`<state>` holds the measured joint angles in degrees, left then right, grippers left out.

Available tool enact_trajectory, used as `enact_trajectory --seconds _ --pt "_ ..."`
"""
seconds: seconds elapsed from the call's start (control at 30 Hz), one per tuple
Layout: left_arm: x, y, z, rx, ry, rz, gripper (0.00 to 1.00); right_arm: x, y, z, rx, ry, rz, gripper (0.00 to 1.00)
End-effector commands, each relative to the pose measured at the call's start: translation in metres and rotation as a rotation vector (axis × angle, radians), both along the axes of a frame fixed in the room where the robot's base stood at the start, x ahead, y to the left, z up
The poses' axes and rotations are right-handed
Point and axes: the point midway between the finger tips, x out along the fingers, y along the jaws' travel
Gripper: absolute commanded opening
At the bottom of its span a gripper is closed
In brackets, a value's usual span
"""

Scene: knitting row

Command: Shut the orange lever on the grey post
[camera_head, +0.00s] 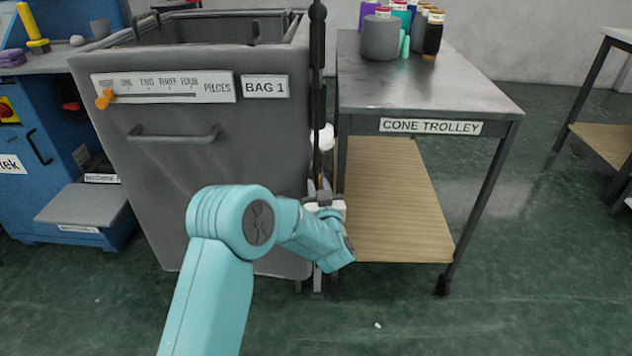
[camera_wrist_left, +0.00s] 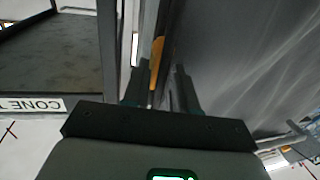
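An orange piece (camera_wrist_left: 157,60), which looks like the lever, shows in the left wrist view beyond and between my fingertips. I cannot tell its angle, or whether it touches a finger. My left gripper (camera_wrist_left: 157,88) has its two dark fingers apart with a gap between them. In the head view my left gripper (camera_head: 325,198) is low in the narrow gap between the grey bag bin and the cone trolley. A slim dark upright (camera_head: 317,70) stands in that gap; its lower part is partly hidden by my arm. The lever is hidden in the head view. My right gripper is out of view.
The bag bin (camera_head: 240,130) stands close on the left, with an orange slider knob (camera_head: 105,98) and handle (camera_head: 172,136). The cone trolley (camera_head: 420,95) stands close on the right, with cones (camera_head: 381,38) on top.

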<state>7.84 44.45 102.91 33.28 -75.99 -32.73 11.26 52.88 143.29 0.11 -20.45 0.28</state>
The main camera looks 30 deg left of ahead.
Motion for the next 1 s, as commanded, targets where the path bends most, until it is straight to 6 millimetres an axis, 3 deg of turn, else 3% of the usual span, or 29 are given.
enact_trajectory --seconds 0.27,0.63,0.7,0.73,1.0 --pt "0.03 0.027 -0.001 0.0 -0.001 -0.001 0.27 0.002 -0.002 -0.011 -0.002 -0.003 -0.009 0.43" --pt "0.035 0.031 0.0 0.0 0.001 -0.002 0.27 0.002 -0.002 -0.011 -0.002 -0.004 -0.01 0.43" --pt "0.035 0.031 0.0 0.0 0.001 -0.002 0.04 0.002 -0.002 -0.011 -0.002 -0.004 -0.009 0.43" --pt "0.035 0.031 0.0 0.0 0.001 -0.002 0.0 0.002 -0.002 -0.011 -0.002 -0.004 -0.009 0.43" --pt "0.036 0.031 -0.001 -0.006 -0.003 -0.002 0.0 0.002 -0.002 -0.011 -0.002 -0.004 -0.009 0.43"
